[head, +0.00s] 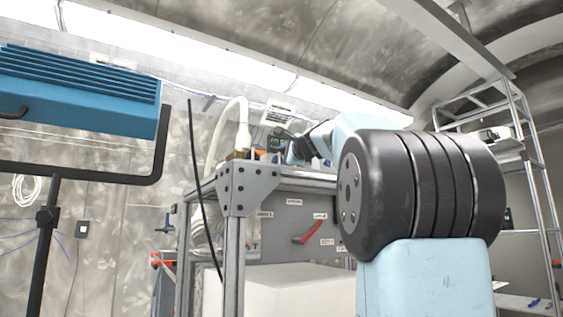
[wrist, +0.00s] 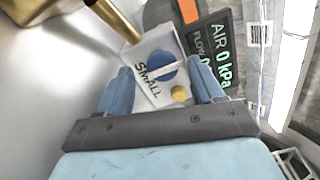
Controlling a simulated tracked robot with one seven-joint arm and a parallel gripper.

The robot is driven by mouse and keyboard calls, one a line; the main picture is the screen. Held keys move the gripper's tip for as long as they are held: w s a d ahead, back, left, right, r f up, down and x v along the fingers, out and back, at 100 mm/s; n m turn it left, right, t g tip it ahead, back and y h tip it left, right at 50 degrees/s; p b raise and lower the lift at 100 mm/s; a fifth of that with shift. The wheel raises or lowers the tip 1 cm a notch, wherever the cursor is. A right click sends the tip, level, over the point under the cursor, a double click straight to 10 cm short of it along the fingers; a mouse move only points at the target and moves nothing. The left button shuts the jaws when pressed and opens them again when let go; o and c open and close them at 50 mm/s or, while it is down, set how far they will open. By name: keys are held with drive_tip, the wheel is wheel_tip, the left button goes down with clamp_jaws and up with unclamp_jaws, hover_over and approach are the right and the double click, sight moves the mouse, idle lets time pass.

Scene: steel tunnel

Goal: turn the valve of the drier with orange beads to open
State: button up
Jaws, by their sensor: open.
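An orange patch (wrist: 188,11) shows at the top edge beside a dark grey curved part; no beads can be made out. In the head view my gripper (head: 294,148) is small, above the bench top, and its far side is partly hidden.
A dark display (wrist: 212,50) reads AIR 0 kPa and FLOW. A brass pipe (wrist: 113,20) is close at upper left. The metal-framed bench (head: 250,188) has a red lever (head: 309,230) on its front panel. A blue lamp (head: 75,92) stands at left, a rack (head: 535,165) at right.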

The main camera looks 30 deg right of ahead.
drive_tip(key=s, duration=1.2)
drive_tip(key=shift+s+d, duration=0.15)
drive_tip(key=shift+d, duration=0.05)
drive_tip(key=shift+a, duration=0.1)
